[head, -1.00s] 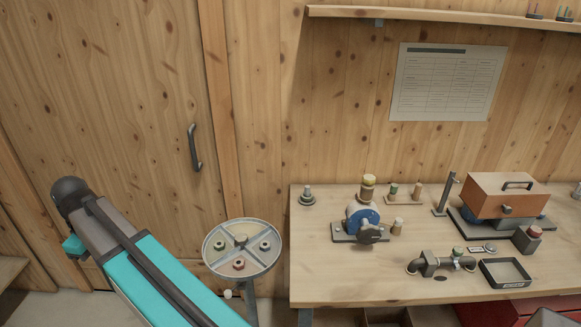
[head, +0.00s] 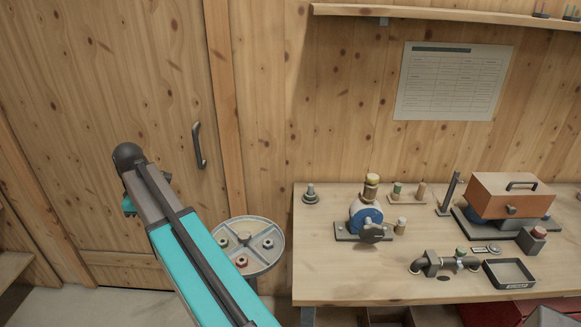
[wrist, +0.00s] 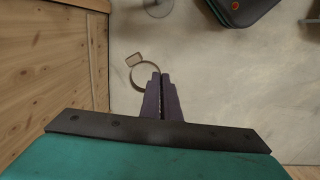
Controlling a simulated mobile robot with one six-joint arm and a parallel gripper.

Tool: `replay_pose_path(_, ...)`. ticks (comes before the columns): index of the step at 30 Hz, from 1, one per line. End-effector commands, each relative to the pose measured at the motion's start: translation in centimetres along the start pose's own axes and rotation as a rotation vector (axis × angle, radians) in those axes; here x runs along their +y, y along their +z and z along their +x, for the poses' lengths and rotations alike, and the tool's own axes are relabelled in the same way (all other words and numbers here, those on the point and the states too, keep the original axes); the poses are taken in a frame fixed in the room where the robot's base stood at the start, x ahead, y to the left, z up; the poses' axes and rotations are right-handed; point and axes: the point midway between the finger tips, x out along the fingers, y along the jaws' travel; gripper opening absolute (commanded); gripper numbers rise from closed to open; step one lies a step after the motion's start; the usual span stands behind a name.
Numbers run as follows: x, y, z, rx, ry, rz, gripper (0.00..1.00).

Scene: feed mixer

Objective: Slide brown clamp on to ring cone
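A thin brown ring with a small tab, the brown clamp (wrist: 133,75), shows in the wrist view at the fingertips. My gripper (wrist: 161,76) has its two dark fingers almost together, with the ring's right edge between or at their tips. It looks shut on the clamp, above the floor. In the head view the arm hides the gripper and clamp. I cannot tell for sure which piece is the ring cone; a grey stepped, tapering piece (head: 310,194) stands upright at the bench's left end, with nothing brown on it.
The wooden bench (head: 340,280) carries a blue machine (head: 366,216), small pegs (head: 397,191), a pipe fitting (head: 446,263), a black tray (head: 509,284) and an orange-brown box (head: 510,195). A round grey stand (head: 273,262) holding nuts is beside my arm. A wooden door (head: 150,90) is behind.

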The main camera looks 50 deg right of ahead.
Motion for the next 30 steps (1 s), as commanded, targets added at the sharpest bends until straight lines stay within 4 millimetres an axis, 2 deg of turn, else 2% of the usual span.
replay_pose_path(1,1.8,1.0,-0.1,0.000,0.000,-0.009,0.00)
replay_pose_path(3,3.7,2.5,-0.2,0.000,0.000,-0.032,0.00)
replay_pose_path(12,11.5,9.4,-0.7,0.000,0.000,-0.129,0.00)
replay_pose_path(23,19.5,19.7,-1.3,0.000,0.000,-0.243,0.00)
replay_pose_path(30,23.9,27.5,-1.6,0.000,0.001,-0.319,0.00)
